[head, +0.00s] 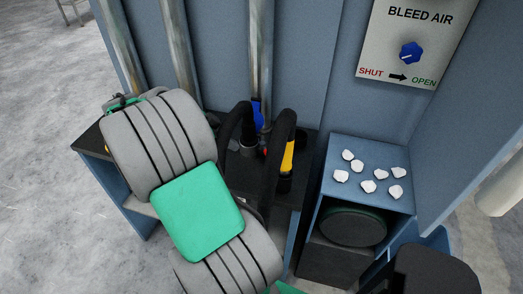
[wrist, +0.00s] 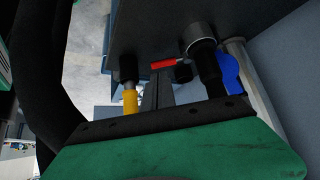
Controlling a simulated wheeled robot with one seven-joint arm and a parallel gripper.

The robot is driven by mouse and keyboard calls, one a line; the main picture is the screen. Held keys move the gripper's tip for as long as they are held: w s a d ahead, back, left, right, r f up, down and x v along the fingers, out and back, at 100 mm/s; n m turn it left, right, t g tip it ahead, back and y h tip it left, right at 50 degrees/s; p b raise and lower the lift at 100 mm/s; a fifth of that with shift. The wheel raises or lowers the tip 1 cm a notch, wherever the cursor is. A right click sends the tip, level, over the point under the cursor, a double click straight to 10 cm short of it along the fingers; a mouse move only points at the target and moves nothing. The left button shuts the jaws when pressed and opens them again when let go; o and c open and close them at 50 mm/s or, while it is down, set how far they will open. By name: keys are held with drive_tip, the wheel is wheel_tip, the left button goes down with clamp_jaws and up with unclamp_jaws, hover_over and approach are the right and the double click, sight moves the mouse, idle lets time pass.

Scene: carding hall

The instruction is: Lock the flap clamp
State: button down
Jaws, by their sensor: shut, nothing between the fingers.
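A small red grip (wrist: 163,64), with a black knob beside it, shows just beyond my fingertips in the wrist view. It may be the clamp's handle; its flap cannot be made out, and I cannot tell whether it is locked. A bit of red (head: 265,152) shows between the black hoses in the head view. My gripper (wrist: 158,78) points at the red grip with its two dark fingers together and empty. I cannot tell whether they touch it. In the head view my arm hides my gripper.
A yellow-and-black handle (head: 287,157) and a blue part (head: 257,113) on a pipe stand close by. Black hoses (head: 282,125) arch around this spot. A blue box (head: 345,150) with several white lumps is at right. A BLEED AIR panel (head: 398,40) has a blue knob.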

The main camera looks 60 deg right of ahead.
sight(270, 158)
drive_tip(key=p+x, duration=0.1)
drive_tip(key=x, duration=0.8)
drive_tip(key=d+r+p+x, duration=0.1)
drive_tip(key=x, duration=0.3)
drive_tip(key=shift+s+d+f+p, duration=0.1)
drive_tip(key=shift+s+f+p, duration=0.2)
drive_tip(key=shift+s, duration=0.15)
